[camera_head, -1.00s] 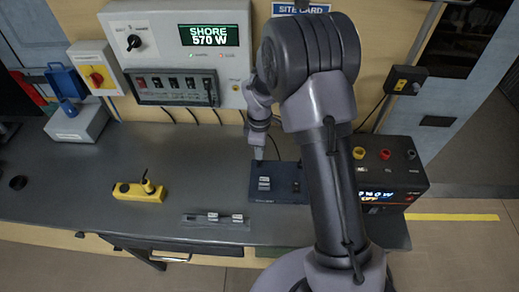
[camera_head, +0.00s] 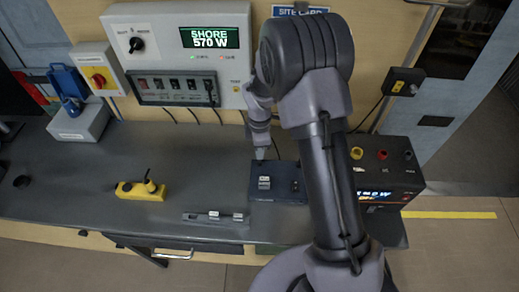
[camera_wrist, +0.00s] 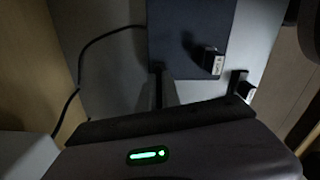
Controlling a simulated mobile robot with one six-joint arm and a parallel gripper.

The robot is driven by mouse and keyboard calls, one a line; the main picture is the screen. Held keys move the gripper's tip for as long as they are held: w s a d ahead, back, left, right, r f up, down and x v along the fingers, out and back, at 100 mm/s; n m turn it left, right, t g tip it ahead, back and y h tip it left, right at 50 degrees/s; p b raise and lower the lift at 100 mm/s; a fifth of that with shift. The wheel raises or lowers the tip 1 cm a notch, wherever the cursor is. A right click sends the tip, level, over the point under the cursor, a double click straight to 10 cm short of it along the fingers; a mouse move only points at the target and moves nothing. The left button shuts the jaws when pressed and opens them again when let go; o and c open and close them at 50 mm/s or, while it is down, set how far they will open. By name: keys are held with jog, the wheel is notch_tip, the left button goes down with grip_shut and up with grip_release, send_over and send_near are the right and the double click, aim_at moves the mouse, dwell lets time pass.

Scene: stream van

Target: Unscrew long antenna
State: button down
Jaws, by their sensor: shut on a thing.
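A dark blue box (camera_head: 281,186) sits on the grey bench below the wall panel. It also shows in the wrist view (camera_wrist: 185,22), with a small labelled piece (camera_wrist: 212,62) standing on it. My gripper (camera_head: 260,154) points down at the box's back left corner. In the wrist view my gripper (camera_wrist: 160,90) is shut on a thin dark upright piece at the box, which appears to be the long antenna; the fingers and shadow hide most of it.
A small rack (camera_head: 216,218) with labelled pieces lies at the bench's front edge. A yellow controller (camera_head: 140,191) lies to the left. A black power box (camera_head: 390,180) stands right, behind my arm. The shore panel (camera_head: 185,60) is on the wall.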

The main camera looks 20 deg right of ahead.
jog(key=shift+n+p, duration=0.65)
jog(key=shift+n, duration=0.95)
jog(key=shift+r+n+p, duration=0.1)
jog(key=shift+n+p, duration=0.45)
jog(key=shift+n, duration=0.55)
jog(key=shift+n+p, duration=0.3)
jog(key=shift+n, duration=0.6)
jog(key=shift+n+p, duration=0.8)
jog(key=shift+n, duration=1.2)
